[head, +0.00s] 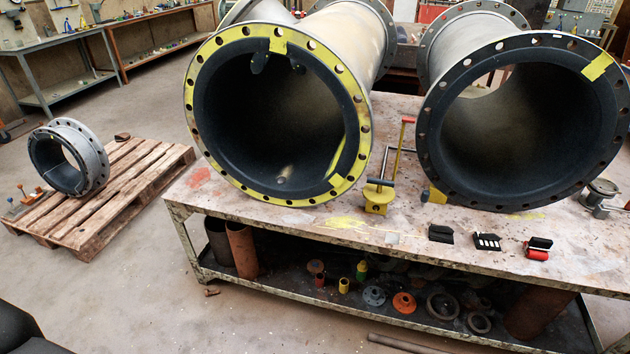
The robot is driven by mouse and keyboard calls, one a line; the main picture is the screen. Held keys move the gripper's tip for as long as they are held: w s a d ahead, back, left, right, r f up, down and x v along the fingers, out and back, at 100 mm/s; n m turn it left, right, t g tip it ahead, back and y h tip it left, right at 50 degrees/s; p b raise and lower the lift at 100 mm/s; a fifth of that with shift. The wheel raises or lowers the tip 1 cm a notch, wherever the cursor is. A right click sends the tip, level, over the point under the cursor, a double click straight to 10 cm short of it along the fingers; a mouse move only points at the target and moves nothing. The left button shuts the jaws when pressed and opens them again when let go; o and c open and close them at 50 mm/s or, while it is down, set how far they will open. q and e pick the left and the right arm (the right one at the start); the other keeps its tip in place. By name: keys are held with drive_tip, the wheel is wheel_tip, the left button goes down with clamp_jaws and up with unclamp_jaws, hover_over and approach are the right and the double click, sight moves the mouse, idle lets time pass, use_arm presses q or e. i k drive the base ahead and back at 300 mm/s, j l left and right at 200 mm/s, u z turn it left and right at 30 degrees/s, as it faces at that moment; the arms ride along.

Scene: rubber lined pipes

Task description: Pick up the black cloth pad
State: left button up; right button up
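Several small black items lie along the front edge of the workbench. One is a plain black flat piece (441,233) with a notched outline, below the right pipe's left side. To its right is a black piece with white marks (487,241). Farther right a black block (541,243) sits by a red cylinder (536,255). I cannot tell for certain which is the cloth pad; the plain black piece looks closest. Neither of my grippers shows in the head view.
Two large rubber-lined pipes, a yellow-flanged one (196,110) and a grey one (430,140), fill most of the workbench (290,225). A yellow clamp tool (376,203) stands between them. Loose parts fill the lower shelf. A pallet (140,180) with a short pipe (97,150) stands left.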

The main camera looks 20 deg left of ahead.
sight(440, 234)
drive_tip(key=i+l, duration=0.15)
drive_tip(key=i, duration=0.65)
drive_tip(key=i+l, duration=0.1)
drive_tip(key=i, duration=0.65)
drive_tip(key=l+z, duration=0.05)
